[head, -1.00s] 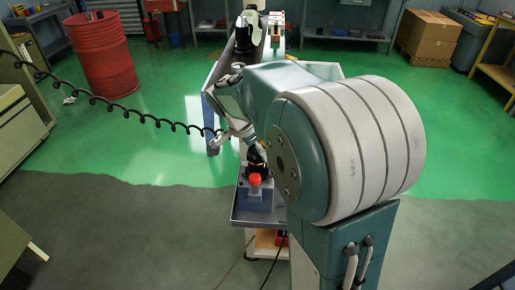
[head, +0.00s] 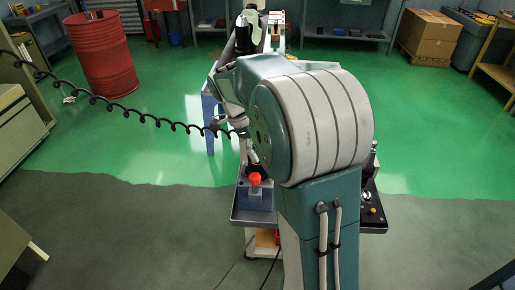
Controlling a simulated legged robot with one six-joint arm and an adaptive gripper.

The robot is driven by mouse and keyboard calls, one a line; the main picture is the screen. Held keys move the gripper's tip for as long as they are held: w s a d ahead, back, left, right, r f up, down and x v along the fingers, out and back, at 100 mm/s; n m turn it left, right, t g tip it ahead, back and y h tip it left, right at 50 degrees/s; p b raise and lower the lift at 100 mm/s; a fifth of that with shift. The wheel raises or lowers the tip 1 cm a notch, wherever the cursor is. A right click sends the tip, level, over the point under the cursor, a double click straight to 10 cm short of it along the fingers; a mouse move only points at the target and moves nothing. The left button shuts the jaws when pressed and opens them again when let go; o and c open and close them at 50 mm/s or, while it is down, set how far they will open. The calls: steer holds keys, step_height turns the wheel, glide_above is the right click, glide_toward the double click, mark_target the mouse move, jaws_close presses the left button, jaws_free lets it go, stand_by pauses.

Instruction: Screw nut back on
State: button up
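A blue block-shaped fixture (head: 256,199) with a red rounded cap or knob (head: 254,180) stands at the near end of the cart's grey tray (head: 251,217). My arm's large white and teal joint fills the middle of the view and covers much of the cart. Only a small part of my gripper (head: 251,152) shows at the joint's left edge, just behind and above the red cap. Its fingers are mostly hidden, so I cannot tell whether they hold anything. I cannot make out a nut.
A black control panel (head: 373,211) with a lever and knobs shows right of my arm. A coiled black cable (head: 130,113) hangs across the left. A red drum (head: 103,52) stands at the back left, and cardboard boxes (head: 430,36) at the back right. Green floor is clear on both sides.

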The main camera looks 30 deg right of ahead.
steer(key=shift+s+f, duration=0.1)
steer(key=shift+f, duration=0.1)
steer(key=o, duration=1.2)
steer(key=shift+r, duration=0.1)
